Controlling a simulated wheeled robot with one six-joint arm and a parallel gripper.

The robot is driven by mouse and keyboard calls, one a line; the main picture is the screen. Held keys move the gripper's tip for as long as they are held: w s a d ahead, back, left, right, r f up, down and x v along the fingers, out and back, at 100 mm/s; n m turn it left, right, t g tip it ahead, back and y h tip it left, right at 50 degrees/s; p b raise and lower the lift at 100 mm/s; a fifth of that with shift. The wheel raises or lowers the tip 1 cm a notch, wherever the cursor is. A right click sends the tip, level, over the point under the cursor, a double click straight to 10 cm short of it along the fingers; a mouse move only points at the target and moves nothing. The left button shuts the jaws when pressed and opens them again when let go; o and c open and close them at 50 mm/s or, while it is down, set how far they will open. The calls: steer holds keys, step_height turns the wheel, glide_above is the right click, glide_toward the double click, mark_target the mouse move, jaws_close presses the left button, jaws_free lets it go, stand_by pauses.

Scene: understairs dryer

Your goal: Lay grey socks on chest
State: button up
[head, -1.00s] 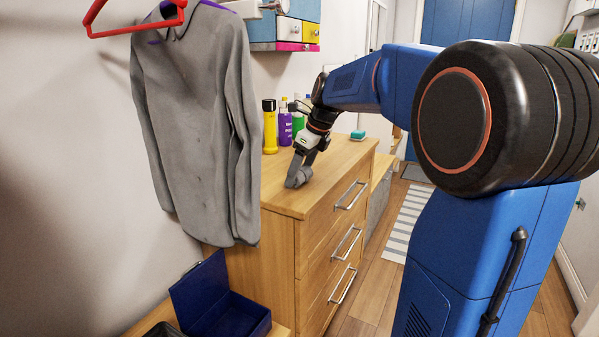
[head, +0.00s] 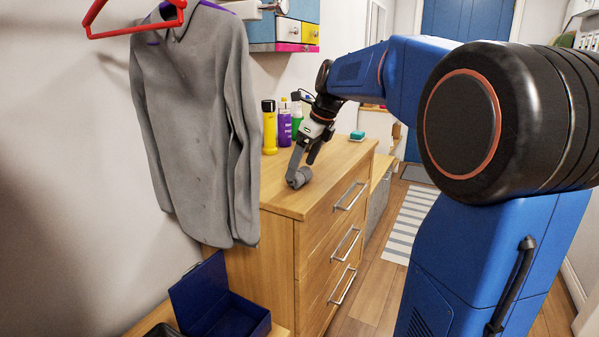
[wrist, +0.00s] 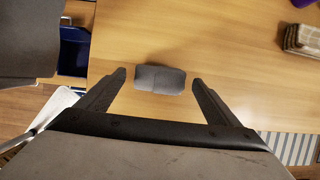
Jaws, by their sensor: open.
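The grey socks (head: 299,177), a small rolled bundle, lie on the wooden top of the chest (head: 275,191) near its front end. In the wrist view the socks (wrist: 160,79) lie on the bare wood just beyond and between the fingertips. My gripper (head: 303,164) is open above and just behind the socks. In the wrist view its two fingers (wrist: 157,78) stand apart with a gap on each side of the bundle. It appears to hold nothing.
Yellow (head: 269,127), purple (head: 285,124) and green bottles stand by the wall on the chest. A teal item (head: 357,135) lies farther back. A grey shirt (head: 195,120) hangs at the left. A blue open box (head: 235,316) sits below. Bare wood surrounds the socks.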

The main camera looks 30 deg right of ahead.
steer(key=v, duration=0.8)
steer(key=shift+r, duration=0.3)
steer(key=s+a+f+n, duration=0.4)
steer(key=s+f+n, duration=0.4)
steer(key=s+n, duration=0.1)
steer(key=s+a+f+n+h, duration=0.1)
steer(key=s+a+f+n, duration=0.2)
steer(key=s+f+n, duration=0.5)
steer(key=s+a+f+n+h, duration=0.1)
steer(key=s+a+f+n, duration=0.3)
steer(key=s+f+n, duration=0.5)
steer(key=s+n, duration=0.3)
steer(key=shift+s+a+t, duration=0.3)
steer(key=shift+s+t, duration=0.05)
steer(key=shift+t, duration=0.05)
steer(key=shift+f, duration=0.1)
